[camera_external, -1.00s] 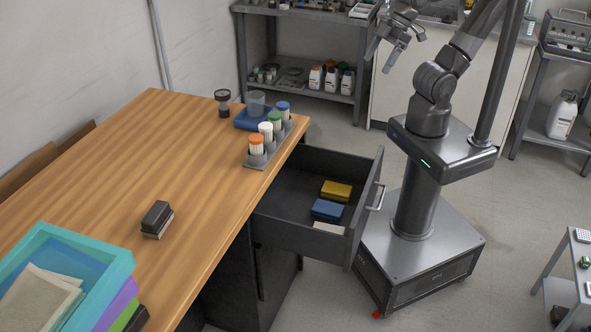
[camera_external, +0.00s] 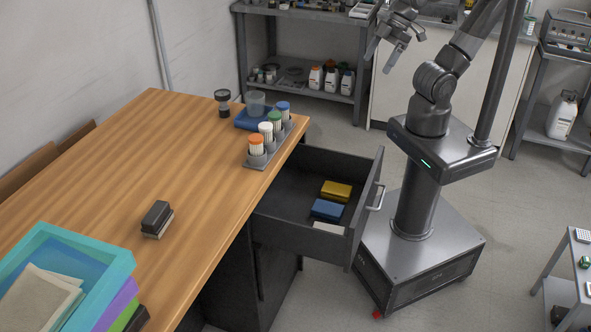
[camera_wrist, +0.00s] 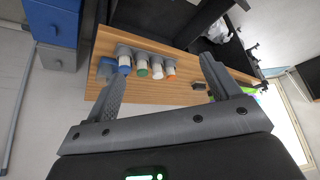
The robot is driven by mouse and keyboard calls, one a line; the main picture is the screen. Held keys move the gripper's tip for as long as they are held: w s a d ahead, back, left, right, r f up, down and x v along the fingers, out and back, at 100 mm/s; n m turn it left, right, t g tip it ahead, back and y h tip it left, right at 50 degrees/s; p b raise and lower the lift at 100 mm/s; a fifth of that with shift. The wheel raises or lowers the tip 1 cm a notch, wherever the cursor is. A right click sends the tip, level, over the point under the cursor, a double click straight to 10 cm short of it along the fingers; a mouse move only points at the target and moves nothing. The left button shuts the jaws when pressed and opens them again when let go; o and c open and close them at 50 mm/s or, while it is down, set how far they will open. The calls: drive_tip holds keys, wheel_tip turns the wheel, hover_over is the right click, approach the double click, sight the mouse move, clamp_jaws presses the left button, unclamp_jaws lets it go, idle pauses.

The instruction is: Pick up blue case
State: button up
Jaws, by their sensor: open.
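The blue case (camera_external: 327,209) lies flat in the open drawer of the wooden desk, between a yellow case and a pale item. My gripper (camera_external: 391,50) is raised at the top of the outside view, well above and beyond the drawer, apart from the case. In the wrist view my gripper (camera_wrist: 160,85) shows its two fingers spread wide with nothing between them. I cannot make out the blue case in the wrist view.
The drawer (camera_external: 352,235) stands pulled out beside my base. A yellow case (camera_external: 336,190) lies behind the blue one and a pale item (camera_external: 328,228) in front. A rack of capped bottles (camera_external: 266,150) stands on the desk edge (camera_external: 190,190) above the drawer.

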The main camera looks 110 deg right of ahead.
drive_tip(key=w+a+f+m+g+y, duration=0.1)
drive_tip(key=w+f+m+g, duration=0.15)
drive_tip(key=w+f, duration=0.45)
drive_tip(key=m+g+y, duration=0.2)
drive_tip(key=m+g, duration=0.4)
drive_tip(key=m, duration=0.1)
hover_over(327, 207)
drive_tip(key=w+d, duration=0.1)
drive_tip(key=d, duration=0.1)
wheel_tip(327, 207, down, 32)
drive_tip(key=shift+w+d+f, duration=0.15)
drive_tip(key=shift+f, duration=0.05)
drive_tip(key=x, duration=0.5)
drive_tip(key=shift+w+a+f, duration=0.15)
drive_tip(key=shift+a, duration=0.25)
drive_tip(key=shift+a+f, duration=0.1)
drive_tip(key=shift+f, duration=0.25)
drive_tip(key=shift+f, duration=0.2)
drive_tip(key=shift+c, duration=0.4)
drive_tip(key=c, duration=1)
